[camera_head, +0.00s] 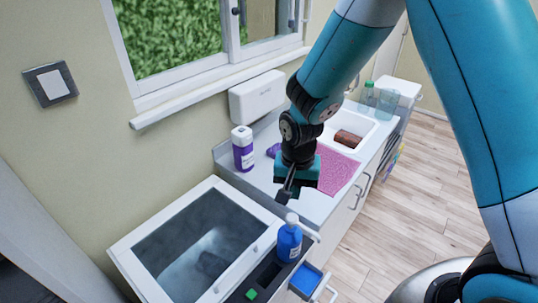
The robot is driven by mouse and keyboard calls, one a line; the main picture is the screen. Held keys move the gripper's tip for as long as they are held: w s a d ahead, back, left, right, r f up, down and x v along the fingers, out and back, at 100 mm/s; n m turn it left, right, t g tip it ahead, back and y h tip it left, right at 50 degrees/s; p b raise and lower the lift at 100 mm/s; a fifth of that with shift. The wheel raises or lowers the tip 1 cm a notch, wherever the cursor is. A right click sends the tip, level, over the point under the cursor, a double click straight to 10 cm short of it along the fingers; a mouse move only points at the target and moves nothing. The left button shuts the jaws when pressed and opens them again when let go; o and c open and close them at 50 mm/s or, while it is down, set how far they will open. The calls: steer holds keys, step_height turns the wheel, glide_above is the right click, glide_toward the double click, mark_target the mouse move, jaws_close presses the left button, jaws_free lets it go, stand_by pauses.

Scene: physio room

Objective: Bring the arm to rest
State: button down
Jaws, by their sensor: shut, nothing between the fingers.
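My teal and white arm reaches from the upper right and bends over the counter, away from a folded pose. The gripper is just above and behind a blue pump bottle (289,240); I cannot tell the exact gap between them.
A purple and white bottle (243,149), a pink mat (336,170) and a sink with a brown object (348,138) are on the counter. A glass-topped white unit (140,255) stands front left. Green bottles (386,101) stand farther back. Wooden floor (425,200) is clear at right.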

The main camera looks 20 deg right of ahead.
steer(key=s+a+r+n+y+b, duration=0.2)
steer(key=s+r+n+b, duration=0.2)
steer(key=s, duration=0.5)
steer(key=s+a+r+n+y+b, duration=0.2)
steer(key=s+r+n+b, duration=0.2)
steer(key=s+n+b, duration=0.4)
steer(key=shift+s+a+r+b, duration=0.25)
steer(key=shift+s+b, duration=0.05)
steer(key=shift+s, duration=0.75)
